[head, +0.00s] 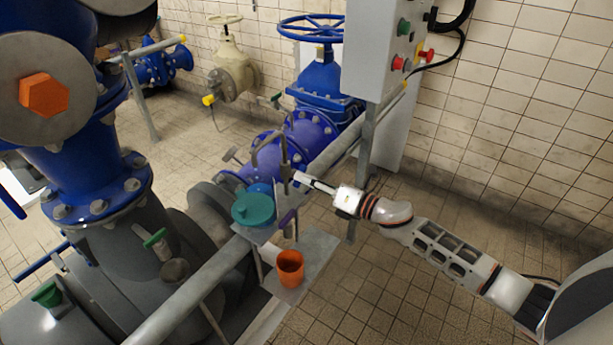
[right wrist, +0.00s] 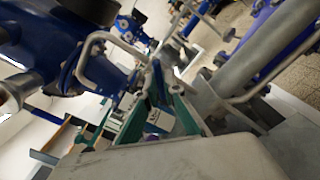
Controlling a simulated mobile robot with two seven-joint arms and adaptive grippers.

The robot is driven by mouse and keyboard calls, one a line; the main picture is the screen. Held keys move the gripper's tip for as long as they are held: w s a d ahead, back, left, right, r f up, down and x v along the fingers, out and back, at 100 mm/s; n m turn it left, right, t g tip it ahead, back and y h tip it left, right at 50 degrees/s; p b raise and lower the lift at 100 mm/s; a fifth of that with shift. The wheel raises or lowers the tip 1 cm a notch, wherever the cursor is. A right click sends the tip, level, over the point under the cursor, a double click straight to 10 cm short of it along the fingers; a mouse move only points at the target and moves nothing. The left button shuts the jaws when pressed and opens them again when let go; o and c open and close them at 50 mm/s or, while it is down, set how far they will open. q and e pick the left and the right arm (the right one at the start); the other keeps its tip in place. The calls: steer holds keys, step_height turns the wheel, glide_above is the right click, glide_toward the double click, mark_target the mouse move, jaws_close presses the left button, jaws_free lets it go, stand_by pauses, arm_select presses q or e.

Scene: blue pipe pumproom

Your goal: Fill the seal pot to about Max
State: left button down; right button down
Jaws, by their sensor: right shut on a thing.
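A round teal-topped vessel (head: 254,208) stands by the grey rail in the head view; I cannot tell for sure that it is the seal pot, and its level is not visible. A thin grey bent pipe (head: 268,137) arches above it and shows in the right wrist view too (right wrist: 88,62). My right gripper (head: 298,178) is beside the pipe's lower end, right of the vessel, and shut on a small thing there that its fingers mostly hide. In the right wrist view, a pale label (right wrist: 160,120) shows between the dark fingers, too small to read. My left gripper is not in view.
An orange cup (head: 290,268) stands on a low grey plate below the rail (head: 185,296). Blue pipework with a handwheel valve (head: 312,28) is behind. A grey control box (head: 385,45) hangs above right. Tiled floor at the right is free apart from my arm.

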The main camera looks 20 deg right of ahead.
steer(key=shift+r+m+p, duration=0.2)
steer(key=shift+m+p, duration=1.8)
steer(key=shift+m, duration=2.2)
steer(key=shift+w, duration=0.1)
steer(key=c, duration=2.2)
jaws_free()
steer(key=shift+o, duration=0.2)
steer(key=shift+f, duration=0.15)
steer(key=v, duration=1.2)
